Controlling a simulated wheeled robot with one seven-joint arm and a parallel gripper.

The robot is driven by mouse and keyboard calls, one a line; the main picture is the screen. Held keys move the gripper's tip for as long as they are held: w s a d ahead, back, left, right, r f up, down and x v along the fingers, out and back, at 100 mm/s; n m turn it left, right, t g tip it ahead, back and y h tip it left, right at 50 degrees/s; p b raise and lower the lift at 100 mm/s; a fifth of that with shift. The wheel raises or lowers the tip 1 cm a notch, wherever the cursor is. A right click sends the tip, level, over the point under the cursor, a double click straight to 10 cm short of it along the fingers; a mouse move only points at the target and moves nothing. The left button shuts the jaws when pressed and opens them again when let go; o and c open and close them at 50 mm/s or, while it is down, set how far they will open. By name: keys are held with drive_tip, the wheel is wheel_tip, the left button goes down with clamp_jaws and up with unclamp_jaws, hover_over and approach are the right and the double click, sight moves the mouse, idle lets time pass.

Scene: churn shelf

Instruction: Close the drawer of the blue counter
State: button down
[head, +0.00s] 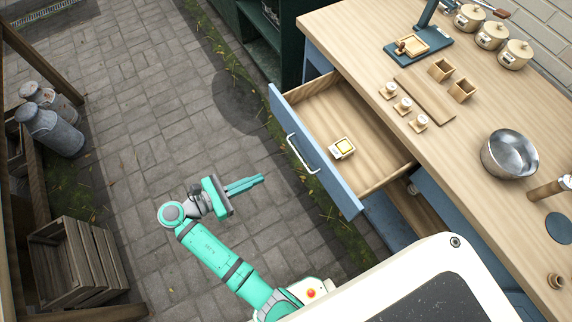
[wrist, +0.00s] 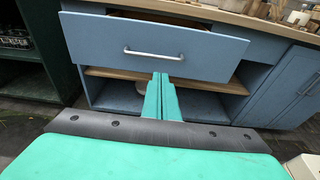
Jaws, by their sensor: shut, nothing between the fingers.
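The blue counter (head: 334,45) has a wooden top and a drawer with a blue front (head: 316,160) and a metal bar handle (head: 301,154). The drawer stands pulled well out, and its wooden inside (head: 345,115) shows. A small white and yellow item (head: 342,148) lies in it. In the wrist view the drawer front (wrist: 190,50) faces me with its handle (wrist: 154,54) slightly left of centre. My gripper (head: 262,178) is shut and empty, in front of the drawer front and apart from it. Its fingers (wrist: 161,76) appear just below the handle in the wrist view.
The counter top bears a metal bowl (head: 510,154), small wooden boxes (head: 441,70), pots (head: 491,35) and a board (head: 425,100). Milk churns (head: 50,130) and a wooden crate (head: 80,262) stand at the left. The paving (head: 130,150) between is clear.

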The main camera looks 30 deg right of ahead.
drive_tip(key=x, duration=1.4)
drive_tip(key=shift+w+r, duration=0.1)
